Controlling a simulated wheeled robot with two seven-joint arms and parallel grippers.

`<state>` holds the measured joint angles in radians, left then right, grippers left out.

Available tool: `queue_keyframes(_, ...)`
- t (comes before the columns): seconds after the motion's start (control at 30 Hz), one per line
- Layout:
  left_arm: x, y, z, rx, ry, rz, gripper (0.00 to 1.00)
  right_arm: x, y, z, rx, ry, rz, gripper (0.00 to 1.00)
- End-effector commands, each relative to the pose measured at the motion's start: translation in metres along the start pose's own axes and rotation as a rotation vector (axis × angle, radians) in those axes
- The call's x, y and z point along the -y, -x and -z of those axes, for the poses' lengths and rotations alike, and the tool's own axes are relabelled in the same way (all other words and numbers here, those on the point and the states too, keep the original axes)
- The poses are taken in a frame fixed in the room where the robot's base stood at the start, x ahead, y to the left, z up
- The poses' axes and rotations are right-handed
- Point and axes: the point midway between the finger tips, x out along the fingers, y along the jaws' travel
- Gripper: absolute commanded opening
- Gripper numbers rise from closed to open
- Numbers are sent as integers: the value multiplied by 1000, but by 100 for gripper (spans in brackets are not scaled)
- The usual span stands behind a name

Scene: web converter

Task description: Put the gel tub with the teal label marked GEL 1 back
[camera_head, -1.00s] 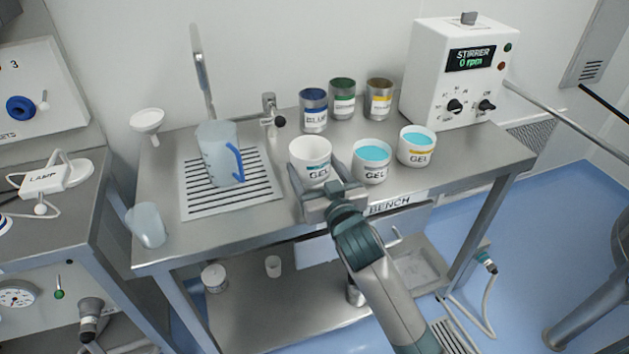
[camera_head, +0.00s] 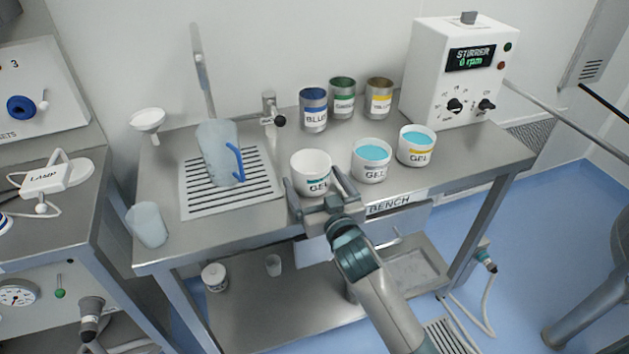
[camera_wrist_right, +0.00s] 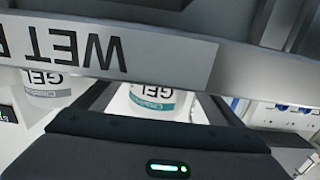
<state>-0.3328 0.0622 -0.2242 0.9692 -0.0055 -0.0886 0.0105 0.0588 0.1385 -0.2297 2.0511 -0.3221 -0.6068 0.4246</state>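The white gel tub (camera_head: 310,170) with a teal-striped label stands upright at the front of the steel bench, left of two other gel tubs. Its label reads GEL; I cannot read a number in the head view. In the right wrist view this tub (camera_wrist_right: 158,100) shows upside down between the fingers, with gaps at both sides. My right gripper (camera_head: 311,184) is open, its fingers at either side of the tub's lower front, apart from it. My left gripper is out of view.
Behind are blue (camera_head: 313,112), green and yellow cans. A jug (camera_head: 217,150) stands on the drain grille (camera_head: 192,203); the stirrer (camera_head: 452,85) is back right.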

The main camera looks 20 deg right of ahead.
Motion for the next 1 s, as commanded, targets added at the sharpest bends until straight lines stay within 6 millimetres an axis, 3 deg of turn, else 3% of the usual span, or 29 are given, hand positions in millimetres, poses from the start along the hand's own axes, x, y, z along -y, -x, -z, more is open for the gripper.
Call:
queue_keyframes(0.33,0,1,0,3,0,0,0,0,0,4,-2,1,1,90)
queue_keyframes(0.47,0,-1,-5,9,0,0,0,0,11,1,0,-1,1,90)
queue_keyframes(0.67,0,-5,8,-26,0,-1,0,0,40,1,0,-1,0,90)
queue_keyframes(1.0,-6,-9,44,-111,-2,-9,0,0,98,1,0,-1,0,90)
